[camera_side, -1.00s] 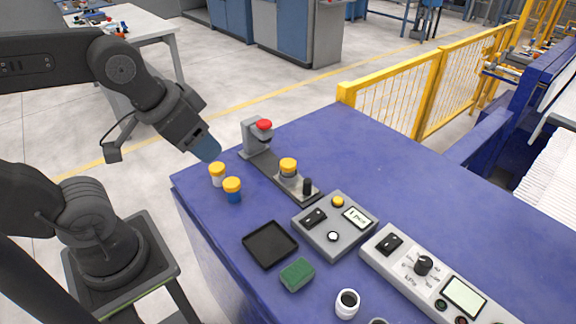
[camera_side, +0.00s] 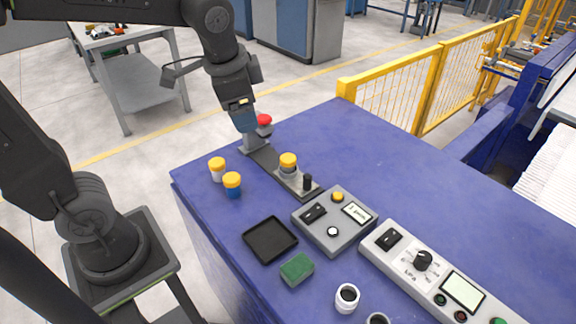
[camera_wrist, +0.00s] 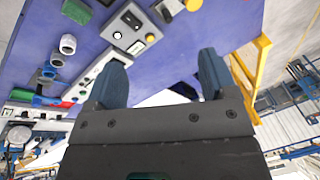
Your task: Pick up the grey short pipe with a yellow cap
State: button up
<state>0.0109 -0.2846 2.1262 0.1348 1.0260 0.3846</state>
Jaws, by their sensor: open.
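The grey short pipe with a yellow cap (camera_side: 288,168) stands upright on the small metal fixture (camera_side: 268,165) near the far left of the blue table. A yellow cap, which looks like the same one, shows at the top edge of the wrist view (camera_wrist: 193,4). My gripper (camera_side: 245,125) hangs above the fixture's far end, in front of the red-topped part and up and left of the grey pipe, apart from it. In the wrist view my gripper (camera_wrist: 162,62) has its two blue-grey fingers spread with nothing between them.
A white pipe (camera_side: 217,175) and a blue pipe (camera_side: 232,194), both yellow-capped, stand left of the fixture. The red-topped upright (camera_side: 264,121) is at its far end. A control box (camera_side: 335,222), black tray (camera_side: 270,243) and green sponge (camera_side: 297,271) lie nearer. The table's far right is clear.

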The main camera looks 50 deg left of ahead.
jog(key=w+a+f+m+g+y, duration=0.25)
jog(key=w+f+m, duration=0.25)
jog(key=w, duration=0.6)
jog(key=m+g, duration=0.2)
jog(key=m, duration=0.3)
send_near(287, 157)
jog(key=shift+y, duration=0.35)
jog(key=x, duration=0.4)
jog(key=shift+s+d, duration=0.2)
jog(key=shift+s, duration=0.1)
jog(key=x, duration=0.5)
jog(key=shift+w+f, duration=0.15)
jog(key=shift+w, duration=0.1)
jog(key=c, duration=1)
